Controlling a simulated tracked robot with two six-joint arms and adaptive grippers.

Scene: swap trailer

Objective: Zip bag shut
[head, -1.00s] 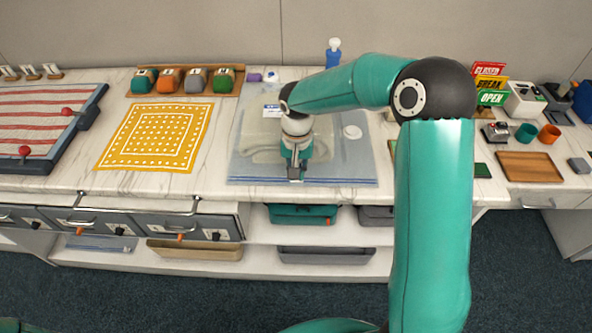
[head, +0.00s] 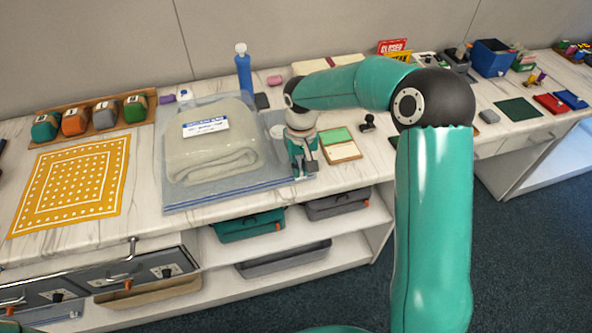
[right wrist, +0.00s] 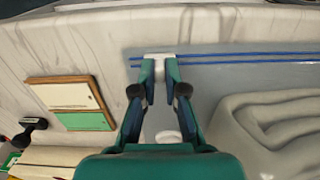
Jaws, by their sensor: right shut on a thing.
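A clear flat bag (head: 176,192) lies on the white marble counter with a folded pale cloth (head: 210,155) and a blue-and-white label inside. Its blue zip (head: 225,198) runs along the front edge; the zip also shows in the right wrist view (right wrist: 250,58). My right gripper (head: 305,172) points down at the right end of the zip. In the right wrist view its fingertips (right wrist: 159,68) are shut on a small white slider (right wrist: 158,58) on the zip line. The fingers partly hide the slider. My left gripper is out of view.
A yellow patterned mat (head: 75,185) lies left of the bag. A blue bottle (head: 243,72) stands behind it. A wooden board with green and cream panels (head: 338,146) lies close to the right of my gripper. Bins (head: 245,225) sit on shelves below.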

